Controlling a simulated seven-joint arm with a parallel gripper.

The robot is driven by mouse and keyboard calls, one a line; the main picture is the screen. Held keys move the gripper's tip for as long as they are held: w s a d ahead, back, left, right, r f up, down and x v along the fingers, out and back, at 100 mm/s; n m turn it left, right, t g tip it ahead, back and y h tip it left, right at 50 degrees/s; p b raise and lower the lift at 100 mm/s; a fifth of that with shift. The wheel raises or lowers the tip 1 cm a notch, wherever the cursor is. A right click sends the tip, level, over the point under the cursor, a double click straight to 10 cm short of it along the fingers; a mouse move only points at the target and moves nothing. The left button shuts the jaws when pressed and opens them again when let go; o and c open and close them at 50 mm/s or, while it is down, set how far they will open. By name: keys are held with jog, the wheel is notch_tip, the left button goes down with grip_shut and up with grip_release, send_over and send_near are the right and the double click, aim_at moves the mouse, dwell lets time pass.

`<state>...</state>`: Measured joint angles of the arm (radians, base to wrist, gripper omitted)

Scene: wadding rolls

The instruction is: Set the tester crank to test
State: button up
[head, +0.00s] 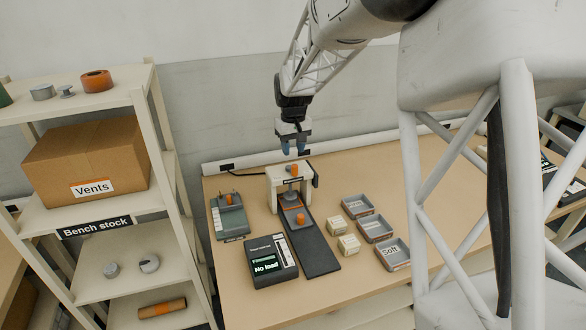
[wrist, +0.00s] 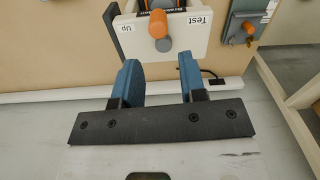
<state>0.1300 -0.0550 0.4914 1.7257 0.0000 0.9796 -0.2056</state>
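The tester (head: 275,182) is a pale upright frame on the bench with a dark base strip running forward. My gripper (head: 293,149) hangs above the tester's top. In the wrist view the blue fingers of my gripper (wrist: 160,68) are apart and empty, short of the crank.
A display box (head: 272,262) reads "No load". A grey-green device (head: 229,217) stands left of the tester. Several small pale blocks (head: 348,244) and grey trays (head: 393,254) lie to the right. A shelf (head: 72,211) with a "Vents" carton (head: 88,165) stands at left.

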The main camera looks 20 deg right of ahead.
aim_at(293, 167)
jog(key=shift+f, duration=0.1)
jog(key=shift+f, duration=3.8)
grip_shut()
